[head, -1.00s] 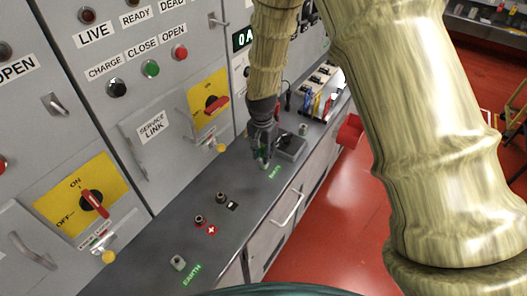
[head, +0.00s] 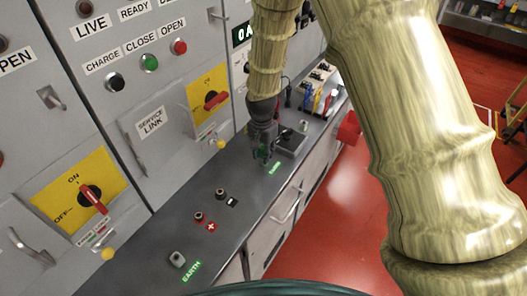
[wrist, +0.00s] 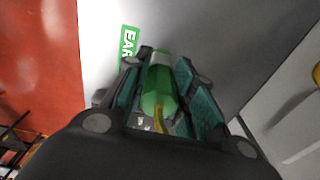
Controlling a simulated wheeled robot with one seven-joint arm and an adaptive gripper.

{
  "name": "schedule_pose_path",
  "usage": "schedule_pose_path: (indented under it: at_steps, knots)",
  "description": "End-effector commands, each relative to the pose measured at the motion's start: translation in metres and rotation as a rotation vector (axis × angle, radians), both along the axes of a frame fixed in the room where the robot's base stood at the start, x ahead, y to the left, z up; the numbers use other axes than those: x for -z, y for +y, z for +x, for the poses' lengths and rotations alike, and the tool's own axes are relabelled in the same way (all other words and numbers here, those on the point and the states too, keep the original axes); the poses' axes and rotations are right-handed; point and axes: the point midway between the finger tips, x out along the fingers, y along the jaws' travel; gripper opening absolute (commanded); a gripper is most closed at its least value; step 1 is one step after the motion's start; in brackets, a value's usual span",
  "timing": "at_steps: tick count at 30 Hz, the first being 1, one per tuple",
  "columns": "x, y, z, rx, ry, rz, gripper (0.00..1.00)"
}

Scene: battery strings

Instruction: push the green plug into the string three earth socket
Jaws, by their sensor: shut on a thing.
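My gripper (head: 262,152) points down at the grey bench top, beside a green EARTH label (head: 275,167). In the wrist view the gripper (wrist: 160,88) is shut on the green plug (wrist: 158,100), with a finger on each side of it. A yellow-green lead leaves the plug's near end. A pale grey piece (wrist: 160,58) lies at the plug's far end, in line with it, beside the EARTH label (wrist: 128,45). It looks like the earth socket, but the fingers partly hide it. I cannot tell how deep the plug sits. The string number is not readable.
Another grey earth socket (head: 177,259) with its own EARTH label stands nearer on the bench, with red-marked and black-marked sockets (head: 209,205) beyond it. A dark box (head: 290,143) sits just right of my gripper. Cabinet panels with switches (head: 90,194) border the left.

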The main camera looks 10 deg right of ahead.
Motion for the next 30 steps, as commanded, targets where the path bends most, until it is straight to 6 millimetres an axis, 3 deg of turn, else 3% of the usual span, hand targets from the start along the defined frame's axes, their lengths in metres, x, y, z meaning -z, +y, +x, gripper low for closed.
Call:
schedule_pose_path:
  at_steps: [1, 5, 17, 30]
  knots:
    - [0.0, 0.0, 0.0, 0.0, 0.0, 0.0, 0.29]
    - [0.0, 0.0, 0.0, 0.0, 0.0, 0.0, 0.51]
    - [-0.005, 0.0, 0.0, 0.0, -0.001, -0.001, 0.51]
    - [-0.068, 0.002, -0.002, 0.0, -0.003, 0.0, 0.51]
